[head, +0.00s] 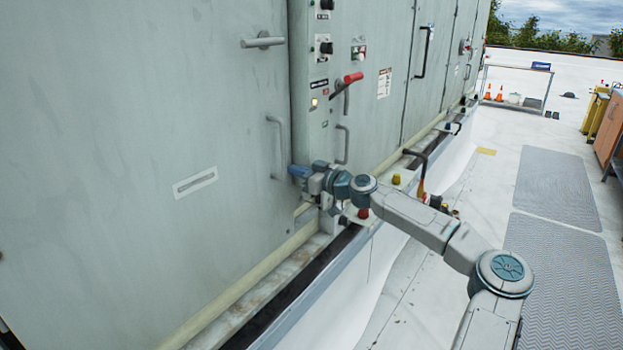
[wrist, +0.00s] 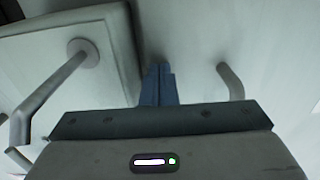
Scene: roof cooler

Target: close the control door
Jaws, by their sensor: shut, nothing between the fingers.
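The control door (head: 345,110) is the grey panel with knobs, a red-handled lever and a vertical handle (head: 342,145). It stands beside a large plain grey panel (head: 190,120), with a dark seam between them. I cannot tell for certain how far the control door stands open. Contact there is unclear. Handles show on both sides of the fingers.
A pale rail and ledge (head: 240,303) run along the cabinet's foot. Coloured caps and a black lever (head: 416,155) stand near my arm. The white roof has grey mats (head: 556,185). A cart with orange cones (head: 499,93) stands at the back.

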